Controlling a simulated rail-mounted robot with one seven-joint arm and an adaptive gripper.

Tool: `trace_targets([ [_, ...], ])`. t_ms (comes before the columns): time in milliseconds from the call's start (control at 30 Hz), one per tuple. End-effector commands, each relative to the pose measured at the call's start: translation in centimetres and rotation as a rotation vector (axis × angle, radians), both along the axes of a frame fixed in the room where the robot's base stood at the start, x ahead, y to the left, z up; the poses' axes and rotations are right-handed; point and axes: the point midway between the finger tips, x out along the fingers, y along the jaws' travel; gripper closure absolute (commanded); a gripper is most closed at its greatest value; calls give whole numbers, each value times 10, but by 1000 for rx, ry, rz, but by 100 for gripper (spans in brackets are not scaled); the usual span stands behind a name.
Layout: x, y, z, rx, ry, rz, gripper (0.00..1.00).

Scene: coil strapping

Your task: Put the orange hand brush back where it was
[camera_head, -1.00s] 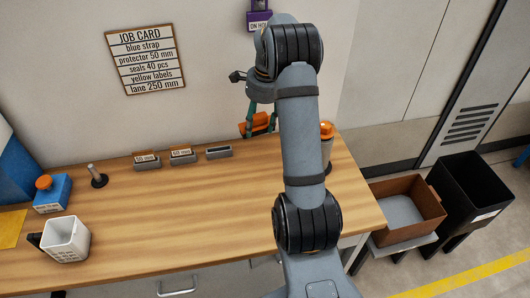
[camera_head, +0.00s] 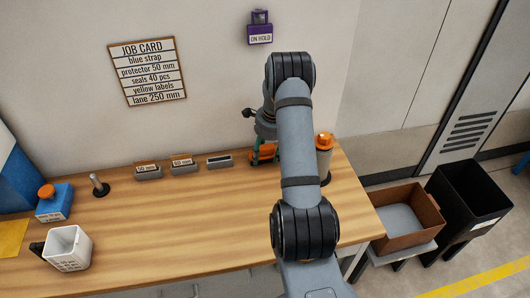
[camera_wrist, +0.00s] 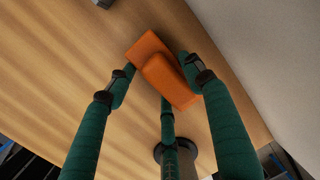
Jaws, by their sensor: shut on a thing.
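The orange hand brush (camera_head: 266,153) is between the green fingers of my gripper (camera_head: 264,148), low over the back of the wooden bench, near the wall. It is partly hidden by my arm in the head view. In the wrist view the brush (camera_wrist: 165,72) lies slantwise between the fingers of my gripper (camera_wrist: 158,78), which are closed on its sides. I cannot tell whether the brush touches the bench top.
A grey cylinder with an orange top (camera_head: 324,152) stands close to the right of my arm. Small grey label holders (camera_head: 183,165) stand to the left. A white cup (camera_head: 68,248) and blue box (camera_head: 54,203) are farther left. The bench middle (camera_head: 190,220) is clear.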

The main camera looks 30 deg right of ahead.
Motion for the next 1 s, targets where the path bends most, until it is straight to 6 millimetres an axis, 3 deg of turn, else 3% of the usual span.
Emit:
trace_targets([
  [267, 0, 0, -4, 0, 0, 1, 73],
  [300, 0, 0, -4, 0, 0, 1, 47],
  [600, 0, 0, -3, 0, 0, 1, 30],
  [1000, 0, -1, 5, -1, -2, 1, 30],
])
